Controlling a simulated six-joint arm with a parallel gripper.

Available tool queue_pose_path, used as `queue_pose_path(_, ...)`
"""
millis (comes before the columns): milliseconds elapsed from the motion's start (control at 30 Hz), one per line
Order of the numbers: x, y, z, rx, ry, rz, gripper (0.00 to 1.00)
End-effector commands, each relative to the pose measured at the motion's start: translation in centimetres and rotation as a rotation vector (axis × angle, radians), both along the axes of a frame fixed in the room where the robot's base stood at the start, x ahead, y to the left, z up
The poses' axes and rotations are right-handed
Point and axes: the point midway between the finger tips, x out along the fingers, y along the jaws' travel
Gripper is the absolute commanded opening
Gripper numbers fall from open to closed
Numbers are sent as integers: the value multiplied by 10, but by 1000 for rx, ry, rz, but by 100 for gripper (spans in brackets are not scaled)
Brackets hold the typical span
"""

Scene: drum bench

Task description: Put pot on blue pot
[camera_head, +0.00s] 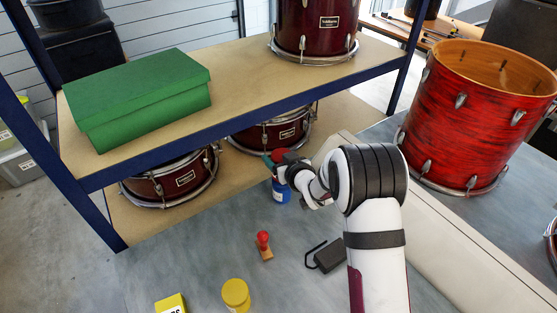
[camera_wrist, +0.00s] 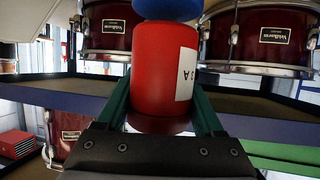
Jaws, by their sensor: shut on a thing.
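My gripper (camera_head: 275,161) is shut on a red pot (camera_wrist: 163,65) with a white label. The pot fills the middle of the wrist view between my green fingers (camera_wrist: 164,105). In the camera_head view the red pot (camera_head: 280,154) is mostly hidden by the fingers. The blue pot (camera_head: 281,192) stands on the grey bench just below it, partly covered by my gripper. In the wrist view the blue pot (camera_wrist: 168,9) shows only at the top edge, right at the red pot's end. I cannot tell whether the two pots touch.
A shelf (camera_head: 240,85) with a green box (camera_head: 140,95) and maroon drums stands behind. A large red drum (camera_head: 470,120) is at right. A red-topped stamp (camera_head: 263,243), a black box (camera_head: 328,257), a yellow pot (camera_head: 236,294) and a yellow block (camera_head: 171,304) stand nearer on the bench.

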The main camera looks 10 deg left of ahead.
Motion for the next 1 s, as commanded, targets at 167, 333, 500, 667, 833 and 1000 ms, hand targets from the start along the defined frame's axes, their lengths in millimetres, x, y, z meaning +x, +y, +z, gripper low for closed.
queue_pose_path(167,0,0,-11,0,-4,1,8)
queue_pose_path(333,0,0,-12,1,-3,0,8)
queue_pose_path(500,0,0,-14,0,-2,0,82)
queue_pose_path(667,0,0,-14,0,-2,0,99)
queue_pose_path(833,0,0,-14,0,-2,0,99)
queue_pose_path(1000,-8,-6,-7,0,-1,-1,99)
